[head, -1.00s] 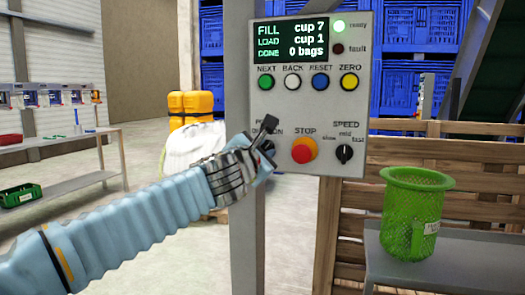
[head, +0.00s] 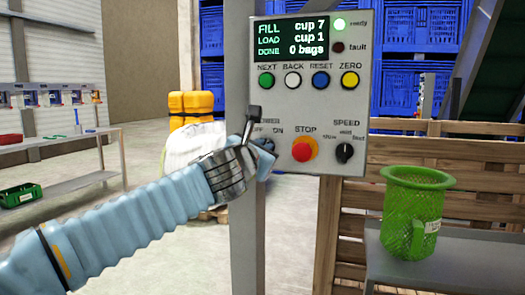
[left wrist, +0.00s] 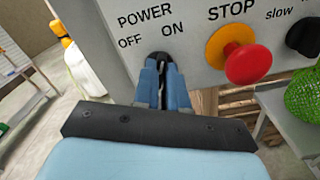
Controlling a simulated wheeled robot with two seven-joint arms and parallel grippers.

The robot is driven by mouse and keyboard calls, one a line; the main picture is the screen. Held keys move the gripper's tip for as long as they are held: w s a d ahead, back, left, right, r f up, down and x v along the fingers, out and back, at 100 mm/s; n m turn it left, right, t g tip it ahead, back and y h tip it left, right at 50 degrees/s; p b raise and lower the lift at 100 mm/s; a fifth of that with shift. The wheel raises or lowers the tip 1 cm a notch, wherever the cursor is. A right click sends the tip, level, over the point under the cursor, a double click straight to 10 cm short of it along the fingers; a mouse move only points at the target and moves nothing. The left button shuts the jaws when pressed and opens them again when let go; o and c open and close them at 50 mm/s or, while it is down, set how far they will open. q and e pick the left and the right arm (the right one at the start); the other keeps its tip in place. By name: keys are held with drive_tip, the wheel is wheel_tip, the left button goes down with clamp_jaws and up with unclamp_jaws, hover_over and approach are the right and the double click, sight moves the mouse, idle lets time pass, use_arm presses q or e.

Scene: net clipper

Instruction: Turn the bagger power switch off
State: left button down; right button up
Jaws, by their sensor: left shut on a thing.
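The grey control panel (head: 310,112) is on a post. Its black power switch knob (left wrist: 162,58) is under the POWER label, with OFF to the upper left and ON to the upper right in the left wrist view. My left gripper (left wrist: 162,75) has its blue fingers closed on either side of the knob. In the head view my left gripper (head: 260,146) covers most of the knob, so which way its pointer faces is hard to tell. The right gripper is not in view.
The red STOP button (head: 304,149) on a yellow collar is just right of the switch, with the black speed knob (head: 344,152) beyond. Coloured buttons are above. A green mesh basket (head: 411,220) stands on a grey shelf (head: 470,255) at the right.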

use_arm(q)
drive_tip(key=shift+a+f+n+b, duration=0.15)
drive_tip(key=shift+n+b, duration=0.9)
drive_tip(key=shift+n, duration=2.45)
drive_tip(key=shift+a+n+b, duration=0.1)
drive_tip(key=shift+n+b, duration=0.9)
drive_tip(key=shift+n, duration=2.5)
drive_tip(key=c, duration=1.2)
unclamp_jaws()
